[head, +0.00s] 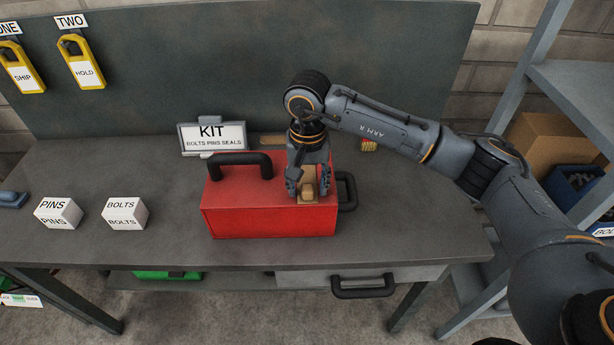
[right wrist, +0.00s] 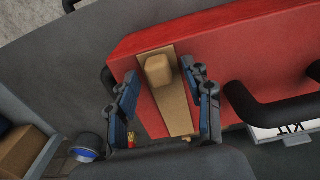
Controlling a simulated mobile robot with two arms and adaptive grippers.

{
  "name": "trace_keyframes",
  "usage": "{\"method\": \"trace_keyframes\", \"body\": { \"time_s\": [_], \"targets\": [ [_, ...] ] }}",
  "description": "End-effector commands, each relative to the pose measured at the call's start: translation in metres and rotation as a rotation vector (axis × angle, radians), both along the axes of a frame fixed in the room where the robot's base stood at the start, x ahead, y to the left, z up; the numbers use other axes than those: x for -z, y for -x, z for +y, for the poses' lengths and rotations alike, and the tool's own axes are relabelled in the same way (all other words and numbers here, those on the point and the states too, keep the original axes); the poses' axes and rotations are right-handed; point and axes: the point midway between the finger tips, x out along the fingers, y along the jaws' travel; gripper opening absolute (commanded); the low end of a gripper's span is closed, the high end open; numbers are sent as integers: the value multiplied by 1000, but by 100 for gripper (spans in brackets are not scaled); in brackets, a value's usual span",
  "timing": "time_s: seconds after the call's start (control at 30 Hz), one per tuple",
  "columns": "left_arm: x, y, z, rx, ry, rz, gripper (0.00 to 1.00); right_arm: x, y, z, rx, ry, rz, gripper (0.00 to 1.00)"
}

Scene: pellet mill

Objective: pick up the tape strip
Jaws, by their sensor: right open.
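The tape strip (head: 307,198) is a tan band with a raised tan block on it, lying over the top of the red toolbox (head: 268,222) near its right end. In the right wrist view the strip (right wrist: 172,105) runs lengthwise between my fingers. My right gripper (head: 309,184) points down over the strip with its fingers spread, one on each side. The right wrist view shows this gripper (right wrist: 165,98) open and empty; whether its tips touch the strip or toolbox, I cannot tell. My left gripper is not in view.
The toolbox has a black top handle (head: 239,160) left of my gripper and a black side handle (head: 348,190) at right. A KIT sign (head: 212,137) stands behind. PINS (head: 59,213) and BOLTS (head: 125,213) blocks stand at left.

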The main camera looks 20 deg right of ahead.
Motion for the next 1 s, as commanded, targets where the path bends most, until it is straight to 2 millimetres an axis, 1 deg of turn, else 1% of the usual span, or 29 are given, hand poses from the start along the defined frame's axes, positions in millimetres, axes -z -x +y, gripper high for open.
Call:
{"method": "trace_keyframes", "body": {
  "time_s": [0.13, 0.17, 0.2, 0.27, 0.3, 0.4, 0.77, 0.83, 0.87, 0.97, 1.0],
  "targets": [
    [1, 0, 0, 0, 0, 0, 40, 0, 0, 0, 0, 0, 0, 51],
    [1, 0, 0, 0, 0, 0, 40, 0, 0, 0, 0, 0, 0, 49],
    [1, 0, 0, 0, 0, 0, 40, 0, 0, 0, 0, 0, 0, 41],
    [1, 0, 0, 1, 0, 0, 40, 0, 0, 0, 0, 0, 0, 29],
    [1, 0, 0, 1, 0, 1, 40, 0, 0, 0, 0, 0, 0, 20],
    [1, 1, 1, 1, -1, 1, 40, 0, 0, 0, 0, 0, 0, 2],
    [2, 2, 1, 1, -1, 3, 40, -2, 0, 0, 0, -1, 0, 2],
    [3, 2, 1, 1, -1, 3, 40, -6, -1, 0, 0, -1, -1, 2],
    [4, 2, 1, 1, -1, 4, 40, -8, -1, 0, 1, -1, -2, 0],
    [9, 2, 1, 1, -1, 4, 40, -20, -2, 0, 0, -2, -6, 0],
    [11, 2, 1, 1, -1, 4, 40, -27, -2, 0, 0, -1, -7, 0]
  ]
}}
